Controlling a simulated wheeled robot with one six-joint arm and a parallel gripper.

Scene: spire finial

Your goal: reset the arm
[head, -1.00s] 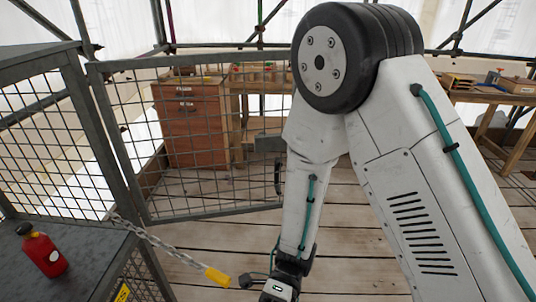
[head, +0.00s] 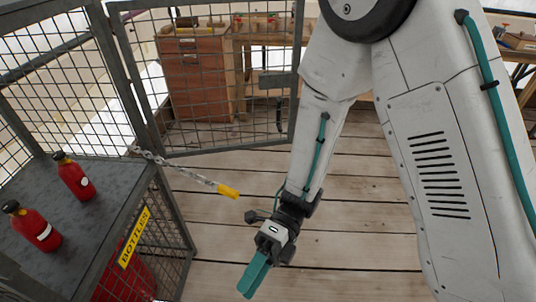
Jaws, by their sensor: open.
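My gripper (head: 255,276) is at the lower middle of the head view, at the end of my white arm, pointing down and to the left over the plank floor. Its teal fingers are seen from the side, and nothing shows between them. It is open and apart from the cage and the bottles. My arm (head: 330,110) hangs from the upper right, bent at a large black joint.
A wire cage (head: 165,230) labelled BOTTLES stands at left, its mesh door (head: 215,90) swung open. Two red bottles (head: 75,177) (head: 33,227) stand on its dark top. A chain with a yellow end (head: 228,191) reaches toward my arm. Wooden drawers (head: 195,75) stand behind.

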